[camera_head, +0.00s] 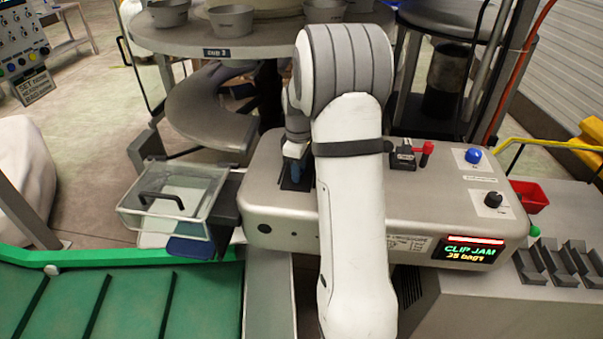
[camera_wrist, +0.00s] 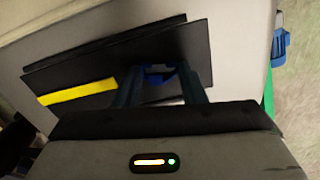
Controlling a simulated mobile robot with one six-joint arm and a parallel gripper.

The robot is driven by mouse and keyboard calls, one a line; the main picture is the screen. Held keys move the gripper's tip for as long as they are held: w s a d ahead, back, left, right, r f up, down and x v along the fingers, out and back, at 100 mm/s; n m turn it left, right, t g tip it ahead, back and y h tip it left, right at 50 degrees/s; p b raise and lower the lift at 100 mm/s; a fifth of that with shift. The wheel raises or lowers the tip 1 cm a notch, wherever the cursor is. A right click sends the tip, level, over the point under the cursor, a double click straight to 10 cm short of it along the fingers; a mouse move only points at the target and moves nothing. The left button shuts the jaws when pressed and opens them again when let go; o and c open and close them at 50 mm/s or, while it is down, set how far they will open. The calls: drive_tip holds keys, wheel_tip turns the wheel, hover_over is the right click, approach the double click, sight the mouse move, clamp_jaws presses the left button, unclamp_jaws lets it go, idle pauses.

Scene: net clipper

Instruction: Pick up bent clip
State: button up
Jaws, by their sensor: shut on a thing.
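My gripper (camera_head: 294,172) reaches down into the dark opening on top of the grey clipper machine (camera_head: 275,207). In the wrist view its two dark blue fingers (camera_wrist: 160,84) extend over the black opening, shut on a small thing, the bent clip. A small blue piece (camera_wrist: 156,73) shows between the fingertips. The clip's own shape cannot be made out, and in the head view it is hidden by the gripper and the machine.
The machine's display (camera_head: 470,251) reads "CLIP JAM". A red-handled lever (camera_head: 425,153), a blue button (camera_head: 473,156) and a black knob (camera_head: 493,199) stand on its top. A clear bin (camera_head: 150,212) is at left, a red bin (camera_head: 531,196) at right. A green conveyor (camera_head: 120,300) runs front left.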

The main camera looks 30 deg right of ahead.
wheel_tip(320, 180, up, 10)
drive_tip(key=shift+b, duration=0.35)
drive_tip(key=shift+a, duration=0.1)
